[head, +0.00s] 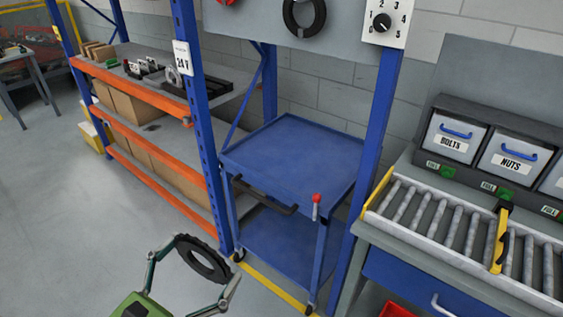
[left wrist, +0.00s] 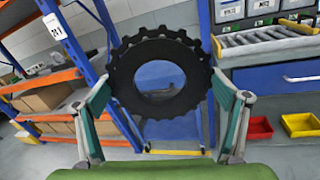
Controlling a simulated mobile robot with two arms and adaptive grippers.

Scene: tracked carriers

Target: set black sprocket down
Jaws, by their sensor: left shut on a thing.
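The black sprocket (head: 212,276) is a toothed ring held upright in the air by my left gripper (head: 207,260), low in the head view, in front of the orange-beamed shelf. In the left wrist view the sprocket (left wrist: 160,45) fills the middle, with a finger of the left gripper (left wrist: 171,92) at each side. A blue cart (head: 300,150) with an empty top stands beyond it to the right, and shows through the sprocket's hole in the left wrist view. My right gripper is not in view.
The shelf (head: 150,93) at left carries dark parts on top and cardboard boxes (head: 180,178) below. A roller conveyor (head: 440,222) with bins (head: 505,158) stands at right. A black ring (head: 290,17) hangs above the cart. Open floor (head: 70,225) lies at left.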

